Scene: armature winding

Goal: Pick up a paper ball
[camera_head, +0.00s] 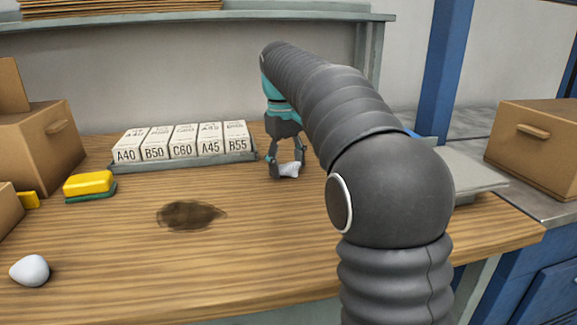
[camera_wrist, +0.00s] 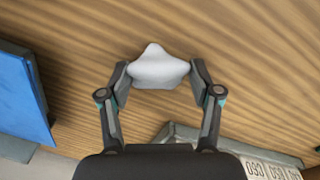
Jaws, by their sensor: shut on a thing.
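A white crumpled paper ball (camera_head: 289,170) is between the fingers of my gripper (camera_head: 285,166), over the wooden table to the right of the labelled boxes. In the wrist view the paper ball (camera_wrist: 158,67) touches both fingertips of my gripper (camera_wrist: 160,75), which is shut on it. I cannot tell for sure whether the ball is clear of the table top. A second white lump (camera_head: 30,270), perhaps another paper ball, lies at the table's front left.
A tray (camera_head: 190,162) of labelled boxes stands left of my gripper. A dark stain (camera_head: 190,214) marks the table (camera_head: 270,265). A yellow-green sponge (camera_head: 89,185) and cardboard boxes (camera_head: 45,145) are at the left. A blue item (camera_wrist: 22,95) shows in the wrist view. The front middle is clear.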

